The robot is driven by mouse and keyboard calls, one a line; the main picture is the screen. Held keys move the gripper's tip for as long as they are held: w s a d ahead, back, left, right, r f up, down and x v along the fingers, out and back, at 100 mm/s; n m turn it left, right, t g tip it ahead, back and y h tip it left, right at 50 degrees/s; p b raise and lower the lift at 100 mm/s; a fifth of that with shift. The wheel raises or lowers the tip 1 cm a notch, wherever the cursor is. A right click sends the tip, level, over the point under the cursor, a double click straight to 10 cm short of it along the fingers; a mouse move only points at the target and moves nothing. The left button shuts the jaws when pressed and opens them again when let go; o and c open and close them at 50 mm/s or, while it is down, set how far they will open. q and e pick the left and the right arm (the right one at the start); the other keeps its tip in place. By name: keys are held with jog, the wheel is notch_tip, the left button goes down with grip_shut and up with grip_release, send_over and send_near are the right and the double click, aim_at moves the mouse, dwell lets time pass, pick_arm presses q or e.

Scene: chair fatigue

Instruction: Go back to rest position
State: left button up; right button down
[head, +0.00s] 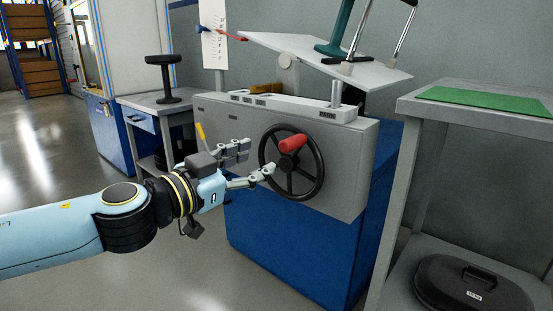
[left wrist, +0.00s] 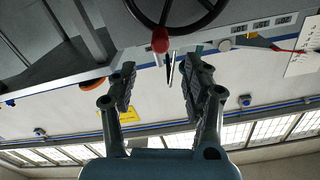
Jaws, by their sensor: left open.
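My left gripper (head: 256,160) is open and empty, with its two fingers apart. In the head view it is at the left side of a black handwheel (head: 317,176) with a red handle (head: 293,144). The lower fingertip overlaps the wheel's left rim in the picture; I cannot tell whether it touches. In the left wrist view the fingers (left wrist: 160,68) are spread, with the red handle (left wrist: 160,40) above and between them, not gripped. The wheel (left wrist: 172,22) is partly cut off at the top. My right gripper is not in view.
The wheel is on a grey machine (head: 350,150) with a blue base (head: 290,245). A tilted white board (head: 320,58) is above it. A grey shelf with a green mat (head: 490,101) and a black case (head: 470,285) stands right. A stool (head: 163,75) stands on a side table. Open floor lies left.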

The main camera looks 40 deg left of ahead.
pick_arm(q)
jog(key=s+a+f+n+g+y, duration=0.1)
jog(key=s+f+n+g+y, duration=0.3)
jog(key=s+f, duration=0.45)
jog(key=s+a+f+n+g+y, duration=0.15)
jog(key=s+f+n+g, duration=0.4)
jog(key=f, duration=0.65)
jog(key=s+d+f+m+g+h, duration=0.4)
jog(key=s+d+f+m+g, duration=0.35)
jog(key=s, duration=0.55)
jog(key=s+f+n+p, duration=0.2)
jog(key=s+f+p, duration=0.4)
jog(key=p, duration=0.4)
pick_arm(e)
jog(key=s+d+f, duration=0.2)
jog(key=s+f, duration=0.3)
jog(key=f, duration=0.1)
pick_arm(q)
jog(key=s+a+f+y+p, duration=0.1)
jog(key=s+a+f+p, duration=0.1)
jog(key=s+p, duration=0.8)
jog(key=s+f, duration=0.1)
jog(key=s, duration=0.3)
jog(key=shift+g, duration=0.3)
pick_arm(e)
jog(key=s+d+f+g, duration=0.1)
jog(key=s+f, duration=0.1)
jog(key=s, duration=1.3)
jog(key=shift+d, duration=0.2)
